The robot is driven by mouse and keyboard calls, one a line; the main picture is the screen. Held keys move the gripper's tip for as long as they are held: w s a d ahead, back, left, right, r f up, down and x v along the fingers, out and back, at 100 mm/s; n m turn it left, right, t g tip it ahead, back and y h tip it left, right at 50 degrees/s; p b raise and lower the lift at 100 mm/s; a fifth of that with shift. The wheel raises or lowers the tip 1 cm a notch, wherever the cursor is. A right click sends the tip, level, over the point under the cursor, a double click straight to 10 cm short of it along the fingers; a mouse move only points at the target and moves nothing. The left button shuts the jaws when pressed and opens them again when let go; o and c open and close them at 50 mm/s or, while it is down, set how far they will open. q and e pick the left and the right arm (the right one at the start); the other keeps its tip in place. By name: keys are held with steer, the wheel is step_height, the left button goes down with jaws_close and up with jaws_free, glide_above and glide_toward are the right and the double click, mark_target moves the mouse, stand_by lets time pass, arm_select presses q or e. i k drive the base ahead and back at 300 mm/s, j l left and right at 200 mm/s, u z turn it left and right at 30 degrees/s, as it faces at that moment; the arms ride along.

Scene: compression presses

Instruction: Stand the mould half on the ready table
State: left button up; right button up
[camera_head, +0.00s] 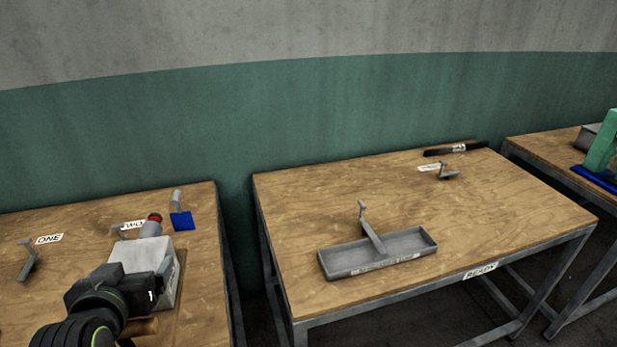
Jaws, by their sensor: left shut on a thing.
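My left gripper (152,284) is dark and comes in from the lower left, over the left table. It is shut on a pale grey block (168,250), which I take to be the mould half. I cannot tell whether the block touches the table. The ready table (300,205) is the wooden table in the middle, with a READY label (480,270) on its front edge. My right gripper is not in view.
A shallow grey tray (432,237) with a grey bracket (372,230) sits at the ready table's front. A black bar (455,148) lies at its back edge. A gap separates the tables. A blue piece (181,221) and red knob (154,217) are behind the block.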

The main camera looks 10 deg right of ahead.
mark_target(418, 198)
steer(key=i+l, duration=0.1)
steer(key=l, duration=1.4)
steer(key=i+l, duration=0.15)
steer(key=l, duration=0.6)
steer(key=i+l, duration=0.1)
steer(key=l, duration=0.65)
steer(key=i+l, duration=0.2)
steer(key=l, duration=0.2)
steer(key=i+l, duration=0.2)
steer(key=l, duration=0.2)
steer(key=i+l, duration=0.2)
steer(key=l, duration=0.2)
steer(key=i+l, duration=0.2)
steer(key=l, duration=0.15)
steer(key=u, duration=0.05)
